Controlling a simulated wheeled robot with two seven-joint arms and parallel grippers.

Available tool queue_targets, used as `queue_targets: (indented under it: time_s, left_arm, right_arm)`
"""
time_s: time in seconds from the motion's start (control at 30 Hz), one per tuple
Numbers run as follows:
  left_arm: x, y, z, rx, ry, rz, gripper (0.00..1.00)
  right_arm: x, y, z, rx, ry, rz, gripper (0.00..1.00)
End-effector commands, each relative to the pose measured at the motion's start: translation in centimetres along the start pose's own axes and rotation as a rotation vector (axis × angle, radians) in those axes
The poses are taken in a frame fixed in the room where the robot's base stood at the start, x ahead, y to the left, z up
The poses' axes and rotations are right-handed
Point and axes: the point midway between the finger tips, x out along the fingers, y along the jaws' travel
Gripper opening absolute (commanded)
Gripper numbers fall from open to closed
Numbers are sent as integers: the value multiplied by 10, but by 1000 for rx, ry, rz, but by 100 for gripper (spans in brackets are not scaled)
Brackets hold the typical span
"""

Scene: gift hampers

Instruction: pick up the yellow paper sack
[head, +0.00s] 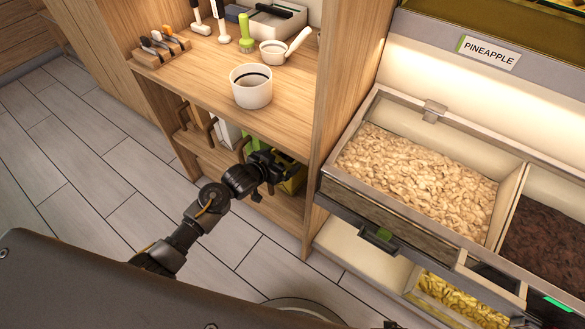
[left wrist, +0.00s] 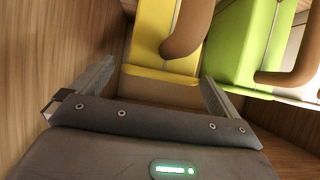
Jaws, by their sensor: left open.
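The yellow paper sack (left wrist: 150,35) has a brown handle (left wrist: 187,30) and stands on the lower shelf of the wooden unit. In the head view only a small part of the yellow sack (head: 293,181) shows, mostly hidden behind my left gripper (head: 262,176). In the left wrist view my left gripper (left wrist: 155,88) is open, with a finger on each side of the view and the sack's lower front in the gap ahead. I cannot tell whether the fingers touch it. My right gripper is not in view.
A green sack (left wrist: 240,45) with a brown handle stands right beside the yellow one. Wooden walls (left wrist: 50,50) close in on the left. Above are a shelf (head: 205,88) with a white cup (head: 251,88). Food bins (head: 415,180) stand to the right.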

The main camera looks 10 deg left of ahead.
Motion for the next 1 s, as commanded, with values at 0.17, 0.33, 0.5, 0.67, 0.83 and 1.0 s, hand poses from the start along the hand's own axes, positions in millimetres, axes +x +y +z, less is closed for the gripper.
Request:
queue_targets:
  time_s: [0.17, 0.33, 0.5, 0.67, 0.83, 1.0]
  left_arm:
    - [28, -2, 0, -1, 0, 0, 100]
    - [36, -1, -1, 0, 1, 0, 100]
    - [36, -1, -1, 0, 1, 0, 100]
    - [36, -1, -1, 0, 1, 0, 82]
    - [36, -1, -1, 0, 1, 0, 59]
    - [36, -1, -1, 0, 1, 0, 37]
  right_arm:
    - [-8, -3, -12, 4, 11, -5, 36]
    - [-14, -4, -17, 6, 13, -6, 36]
    - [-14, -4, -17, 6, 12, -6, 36]
    - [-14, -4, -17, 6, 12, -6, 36]
    - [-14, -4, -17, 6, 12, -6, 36]
    - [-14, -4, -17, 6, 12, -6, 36]
